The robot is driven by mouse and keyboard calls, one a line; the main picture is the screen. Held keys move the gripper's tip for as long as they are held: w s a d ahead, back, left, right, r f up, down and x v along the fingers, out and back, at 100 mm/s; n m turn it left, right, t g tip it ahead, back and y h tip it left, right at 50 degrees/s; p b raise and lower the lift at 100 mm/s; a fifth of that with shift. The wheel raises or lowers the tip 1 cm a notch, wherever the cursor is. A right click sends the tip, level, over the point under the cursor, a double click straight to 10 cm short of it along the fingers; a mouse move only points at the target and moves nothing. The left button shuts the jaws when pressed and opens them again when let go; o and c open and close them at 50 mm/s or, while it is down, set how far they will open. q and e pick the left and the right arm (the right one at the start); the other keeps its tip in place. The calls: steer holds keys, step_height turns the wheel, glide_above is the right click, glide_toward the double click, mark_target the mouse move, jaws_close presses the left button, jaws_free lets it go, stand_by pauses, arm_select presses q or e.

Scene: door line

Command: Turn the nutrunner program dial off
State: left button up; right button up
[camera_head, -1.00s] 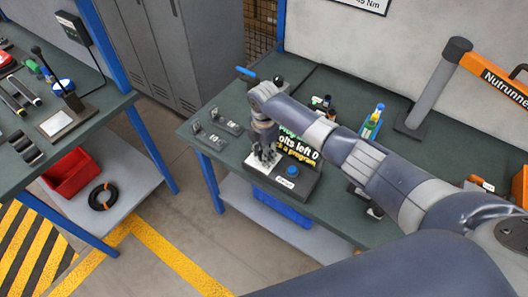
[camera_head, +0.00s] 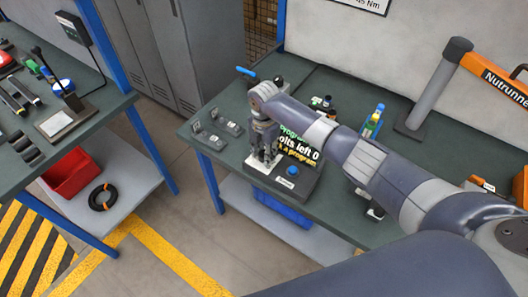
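The nutrunner program box (camera_head: 301,180) sits near the front of the right bench. It has a dark display with text reading in part "olts left 0" and "a program", a light plate (camera_head: 258,165) on its left and a blue button (camera_head: 293,170). My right gripper (camera_head: 264,160) points down over the light plate. Its fingers hide the dial, so I cannot tell the dial's setting or whether the fingers touch it. Whether the fingers are spread or closed is too small to tell. My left gripper is not in view.
The right bench (camera_head: 345,222) also holds small metal brackets (camera_head: 210,140) at its left end, bottles (camera_head: 374,122) behind my arm and an orange nutrunner stand (camera_head: 437,85). A blue tray (camera_head: 284,207) lies on the shelf below. A red bin (camera_head: 70,173) is under the left bench.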

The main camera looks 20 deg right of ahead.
mark_target(264, 153)
steer(key=shift+o, duration=0.8)
steer(key=shift+r, duration=0.15)
step_height(264, 153, up, 12)
